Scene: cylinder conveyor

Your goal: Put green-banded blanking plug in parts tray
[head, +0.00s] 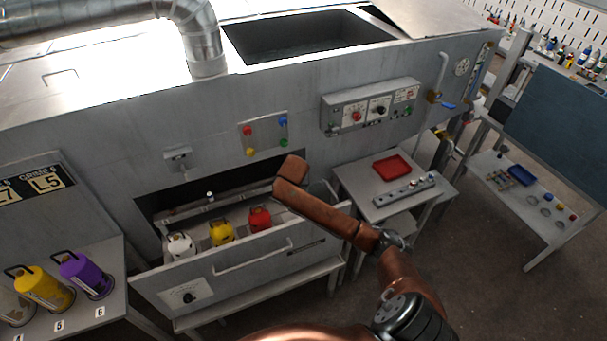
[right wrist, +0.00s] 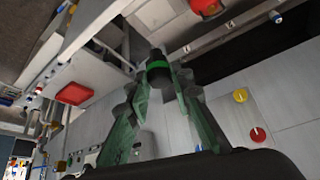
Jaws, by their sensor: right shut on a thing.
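The blanking plug (right wrist: 157,66), dark with a green band, is held between the fingertips of my right gripper (right wrist: 158,78) in the right wrist view. The gripper is shut on it, and nothing visible touches its far end. In the head view my right arm reaches up over the open drawer; its gripper and the plug are hidden or too small to make out there. A shallow red tray (head: 391,167) lies on the small side table, apart from the gripper; it also shows in the right wrist view (right wrist: 74,93). It looks empty. My left gripper is not in view.
A grey strip (head: 405,190) with several small plugs lies in front of the red tray on the side table (head: 362,184). The open drawer (head: 240,268) holds white, yellow and red cylinders. The machine front rises behind.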

